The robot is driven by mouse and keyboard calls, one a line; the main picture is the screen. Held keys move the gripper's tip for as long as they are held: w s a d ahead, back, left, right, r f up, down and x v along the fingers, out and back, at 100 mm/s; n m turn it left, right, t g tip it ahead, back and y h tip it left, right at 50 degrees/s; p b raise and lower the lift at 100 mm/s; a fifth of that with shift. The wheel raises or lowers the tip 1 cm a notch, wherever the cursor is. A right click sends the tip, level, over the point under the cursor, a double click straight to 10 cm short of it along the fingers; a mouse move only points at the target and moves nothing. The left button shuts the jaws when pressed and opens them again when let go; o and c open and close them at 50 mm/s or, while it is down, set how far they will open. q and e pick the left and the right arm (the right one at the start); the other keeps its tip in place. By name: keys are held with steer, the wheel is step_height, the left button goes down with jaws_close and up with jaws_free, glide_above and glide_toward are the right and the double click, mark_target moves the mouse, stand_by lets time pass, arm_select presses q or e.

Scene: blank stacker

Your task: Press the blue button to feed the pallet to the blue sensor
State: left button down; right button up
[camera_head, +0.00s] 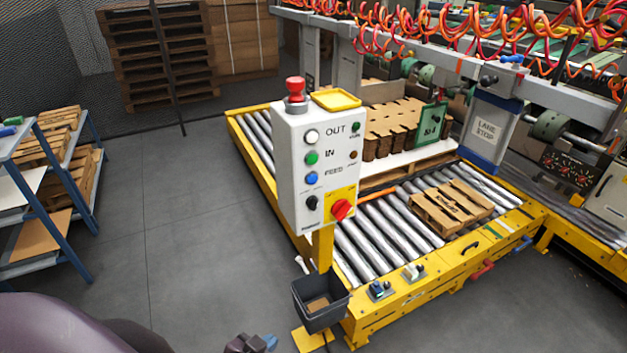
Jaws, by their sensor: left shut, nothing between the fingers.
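The blue button (311,178) is on the front of a white control box (296,205), beside the label FEED, below a green and a white button. A small wooden pallet (450,207) lies on the roller conveyor (375,240), right of the box. Small blue-topped devices (379,290) sit on the conveyor's yellow front rail; I cannot tell whether one is the blue sensor. My left gripper (259,343) is at the bottom edge, partly cut off, shut and empty. It is well below the box and apart from the button. My right gripper is not in view.
A red mushroom button (295,88) tops the box and a red knob (341,210) is low on it. A dark bin (320,302) hangs below. Stacked brown blanks (390,130) stand behind the rollers. A blue-framed shelf (45,190) is at left. The floor between is clear.

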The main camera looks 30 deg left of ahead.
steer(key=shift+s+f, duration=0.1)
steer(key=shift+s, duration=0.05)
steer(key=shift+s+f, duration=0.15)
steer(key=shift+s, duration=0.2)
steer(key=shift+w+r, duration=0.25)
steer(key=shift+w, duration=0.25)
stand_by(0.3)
